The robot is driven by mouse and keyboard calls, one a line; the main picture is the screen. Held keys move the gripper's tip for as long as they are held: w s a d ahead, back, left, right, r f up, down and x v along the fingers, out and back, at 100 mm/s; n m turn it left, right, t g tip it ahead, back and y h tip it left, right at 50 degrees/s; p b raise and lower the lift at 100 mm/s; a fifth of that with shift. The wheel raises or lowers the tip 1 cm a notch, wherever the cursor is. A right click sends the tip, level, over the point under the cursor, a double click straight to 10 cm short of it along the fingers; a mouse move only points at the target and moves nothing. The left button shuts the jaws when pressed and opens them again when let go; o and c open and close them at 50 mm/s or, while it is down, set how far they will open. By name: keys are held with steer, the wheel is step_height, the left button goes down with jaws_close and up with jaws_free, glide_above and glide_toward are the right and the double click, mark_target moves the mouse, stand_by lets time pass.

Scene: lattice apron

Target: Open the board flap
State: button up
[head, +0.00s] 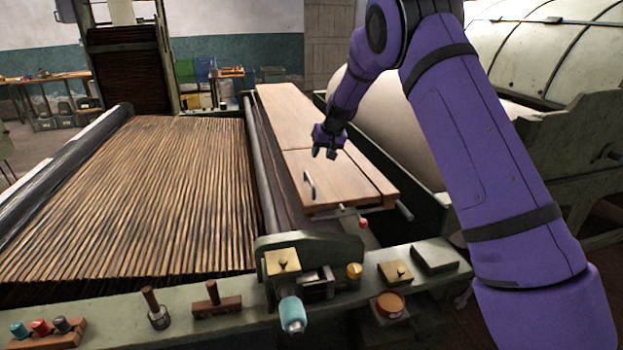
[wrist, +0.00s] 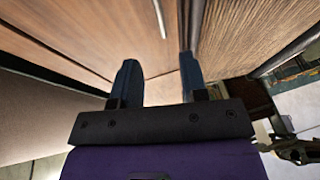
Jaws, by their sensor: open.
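The board flap (head: 345,186) is the near section of a long, smooth wooden board on the machine. It lies flat, level with the far board section (head: 295,115), with a seam between them. A slim metal handle (head: 309,186) stands along the flap's left side. My gripper (head: 326,152) hangs above the board near the seam, beyond the handle, with its fingers pointing down. In the wrist view the two dark fingers (wrist: 158,72) are apart with nothing between them. A pale bar, apparently the handle (wrist: 160,18), shows ahead of the fingertips over the wood.
A ribbed wooden slat bed (head: 140,190) lies left of the board, with a dark roller (head: 262,165) between. A large pale drum (head: 395,130) is close on the right. A front rail carries knobs, blocks and a teal-capped handle (head: 292,314).

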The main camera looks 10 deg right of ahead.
mark_target(310, 180)
steer(key=x, duration=1.3)
steer(key=shift+w+f, duration=0.15)
steer(key=shift+w, duration=0.2)
jaws_close()
